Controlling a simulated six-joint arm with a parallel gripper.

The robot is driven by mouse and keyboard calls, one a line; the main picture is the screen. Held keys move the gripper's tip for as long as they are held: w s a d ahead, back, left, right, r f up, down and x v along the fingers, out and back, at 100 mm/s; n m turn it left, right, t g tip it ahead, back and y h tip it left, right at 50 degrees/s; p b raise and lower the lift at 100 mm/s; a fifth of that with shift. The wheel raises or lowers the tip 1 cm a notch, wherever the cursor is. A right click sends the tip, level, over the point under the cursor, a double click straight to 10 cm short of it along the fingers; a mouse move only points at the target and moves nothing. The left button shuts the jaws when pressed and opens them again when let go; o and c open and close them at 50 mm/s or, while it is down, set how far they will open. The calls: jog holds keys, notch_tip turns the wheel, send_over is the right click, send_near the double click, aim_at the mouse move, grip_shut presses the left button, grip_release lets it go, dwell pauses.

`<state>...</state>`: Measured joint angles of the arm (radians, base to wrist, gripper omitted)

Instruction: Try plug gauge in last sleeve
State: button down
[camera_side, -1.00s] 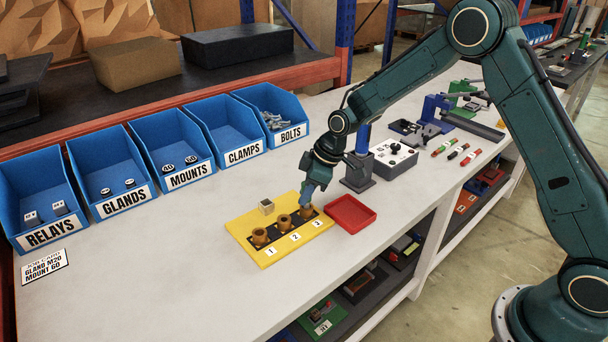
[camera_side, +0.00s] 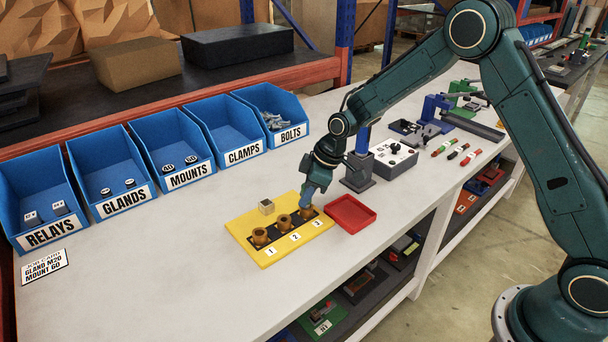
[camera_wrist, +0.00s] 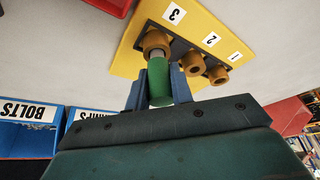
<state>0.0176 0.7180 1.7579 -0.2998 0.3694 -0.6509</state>
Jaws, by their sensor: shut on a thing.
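My gripper (camera_wrist: 158,88) is shut on the green handle of the plug gauge (camera_wrist: 158,80). The gauge's grey metal end meets the mouth of sleeve 3 (camera_wrist: 155,41) in the wrist view; how deep it sits I cannot tell. In the side view my gripper (camera_side: 308,204) is low over sleeve 3 and hides the gauge. Brown sleeve 1 (camera_side: 260,237) and sleeve 2 (camera_side: 284,221) stand open and empty-looking on a dark strip of the yellow board (camera_side: 268,252). They also show in the wrist view, sleeve 2 (camera_wrist: 193,63) nearer the gauge than sleeve 1 (camera_wrist: 218,75).
A small grey block (camera_side: 266,207) sits on the yellow board behind the sleeves. An empty red tray (camera_side: 351,214) is close at the right. A grey control box (camera_side: 393,159) and blue-topped post stand behind it. Labelled blue bins (camera_side: 190,150) line the back.

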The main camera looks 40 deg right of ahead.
jog(key=shift+r, duration=2.55)
dwell(0.5)
